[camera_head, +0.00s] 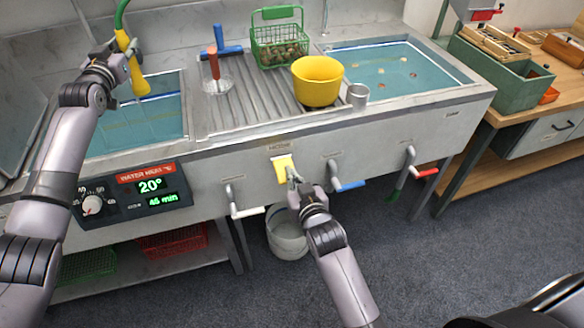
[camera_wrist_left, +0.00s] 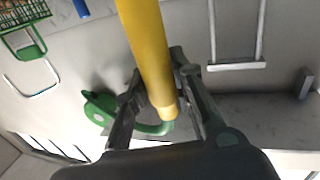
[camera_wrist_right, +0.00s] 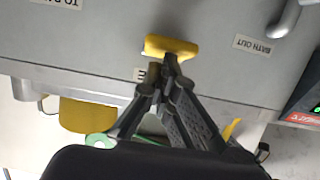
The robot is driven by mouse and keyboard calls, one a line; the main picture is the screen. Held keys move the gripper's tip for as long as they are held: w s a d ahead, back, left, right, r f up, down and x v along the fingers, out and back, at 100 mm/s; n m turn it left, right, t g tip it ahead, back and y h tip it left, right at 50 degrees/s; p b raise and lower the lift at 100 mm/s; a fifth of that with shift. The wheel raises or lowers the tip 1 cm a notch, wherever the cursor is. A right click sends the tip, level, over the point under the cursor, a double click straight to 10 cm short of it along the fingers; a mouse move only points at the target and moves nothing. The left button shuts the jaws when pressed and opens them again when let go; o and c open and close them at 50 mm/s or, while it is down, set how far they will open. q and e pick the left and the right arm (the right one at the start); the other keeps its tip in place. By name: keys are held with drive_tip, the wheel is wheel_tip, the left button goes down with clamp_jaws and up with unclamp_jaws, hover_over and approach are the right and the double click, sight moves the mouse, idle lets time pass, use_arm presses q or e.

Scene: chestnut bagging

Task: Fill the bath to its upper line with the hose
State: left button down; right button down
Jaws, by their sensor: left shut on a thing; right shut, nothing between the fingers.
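My left gripper (camera_head: 122,62) is shut on the yellow hose nozzle (camera_head: 140,84), which points down over the left bath (camera_head: 160,125). The nozzle also shows in the left wrist view (camera_wrist_left: 146,45), with the green hose (camera_wrist_left: 152,129) behind it. The bath holds blue-green water; faint streaks show below the nozzle, but I cannot tell if water is flowing, and I cannot make out an upper line. My right gripper (camera_head: 295,184) is shut and empty at the yellow hose tap handle (camera_head: 283,166). In the right wrist view its tips are just at the handle (camera_wrist_right: 171,47); contact is unclear.
A control panel (camera_head: 127,195) reads 20° and 45 min. White (camera_head: 246,212), blue (camera_head: 350,185) and red (camera_head: 427,172) tap levers stick out of the front. A yellow bowl (camera_head: 317,82) and green basket (camera_head: 280,37) stand on the drainer. A bucket (camera_head: 288,238) stands below.

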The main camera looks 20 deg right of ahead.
drive_tip(key=shift+s+f, duration=0.2)
drive_tip(key=shift+f, duration=0.85)
wheel_tip(320, 180, up, 4)
drive_tip(key=s+r, duration=0.1)
drive_tip(key=s, duration=0.1)
drive_tip(key=s+f, duration=0.2)
drive_tip(key=s, duration=0.7)
drive_tip(key=shift+s+f, duration=0.15)
drive_tip(key=shift+f, duration=0.05)
